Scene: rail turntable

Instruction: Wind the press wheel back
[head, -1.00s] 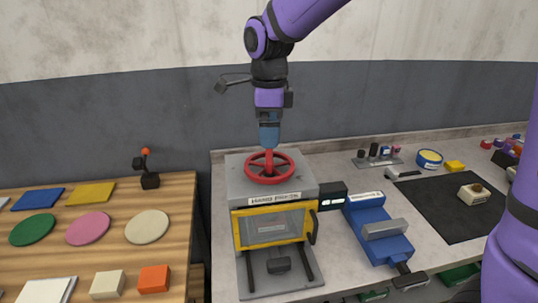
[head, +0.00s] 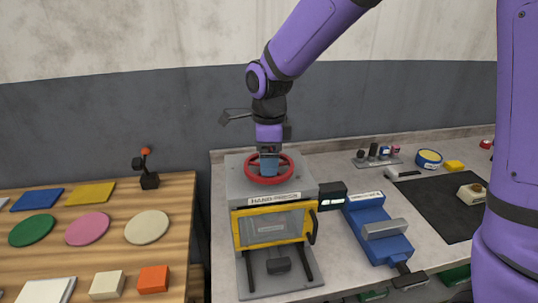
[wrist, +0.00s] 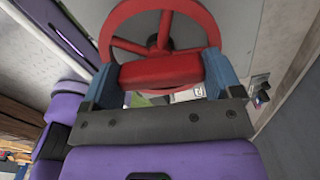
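The red press wheel (head: 289,173) lies flat on top of the grey hand press (head: 234,183). My gripper (head: 268,164) points straight down at the wheel's middle, its blue fingers inside the rim's outline. In the wrist view the press wheel (wrist: 119,17) shows its spokes, hub and rim. A thick red bar on it sits between the two blue fingers of my gripper (wrist: 163,75). One finger is against each end of the bar, with no clear gap. The fingertips are hidden beside the bar.
The press has a yellow-framed front door (head: 238,232) with a dark handle. A blue vise (head: 372,225) stands close on its right, and a black mat (head: 443,215) lies farther right. A wooden table (head: 190,225) with coloured pieces is at the left.

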